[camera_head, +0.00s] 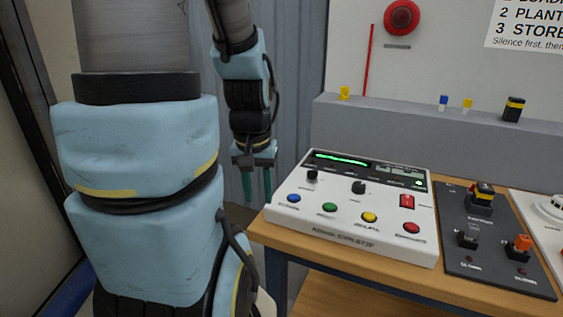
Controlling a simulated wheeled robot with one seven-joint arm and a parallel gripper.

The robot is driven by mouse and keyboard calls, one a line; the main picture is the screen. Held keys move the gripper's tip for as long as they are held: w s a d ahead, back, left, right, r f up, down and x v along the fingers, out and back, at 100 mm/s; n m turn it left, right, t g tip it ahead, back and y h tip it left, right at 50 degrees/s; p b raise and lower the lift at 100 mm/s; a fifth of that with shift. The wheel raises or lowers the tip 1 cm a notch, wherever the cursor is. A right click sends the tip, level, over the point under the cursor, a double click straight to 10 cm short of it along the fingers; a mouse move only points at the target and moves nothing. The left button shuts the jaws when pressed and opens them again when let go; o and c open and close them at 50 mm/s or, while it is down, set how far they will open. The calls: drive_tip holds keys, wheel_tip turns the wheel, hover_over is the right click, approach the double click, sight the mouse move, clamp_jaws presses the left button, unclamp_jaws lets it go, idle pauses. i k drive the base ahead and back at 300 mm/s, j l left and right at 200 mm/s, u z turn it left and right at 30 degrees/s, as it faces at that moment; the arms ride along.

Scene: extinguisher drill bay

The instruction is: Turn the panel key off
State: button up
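A white control panel (340,215) lies on the wooden table, with a lit green bar in its dark display strip. It carries two black knobs, one at the left (312,175) and one near the middle (359,187). A red switch (407,201) is at its right. Blue, green, yellow and red buttons line its front. I cannot tell for certain which control is the panel key, or its setting. My gripper (257,190) hangs left of the panel, pointing down. Its two teal fingers are apart with nothing seen between them, and it touches no control.
A dark grey switch plate (490,262) with several switches sits right of the panel, with a white unit (548,212) beyond it. A grey ledge (400,125) behind the table holds small yellow, blue and black items. My arm fills the left.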

sight(311, 174)
drive_tip(key=i+j+u, duration=0.1)
drive_tip(key=u, duration=1.25)
drive_tip(key=i+u, duration=0.25)
drive_tip(key=z, duration=0.35)
drive_tip(key=i+z, duration=0.15)
drive_tip(key=z, duration=0.55)
drive_tip(key=i, duration=0.05)
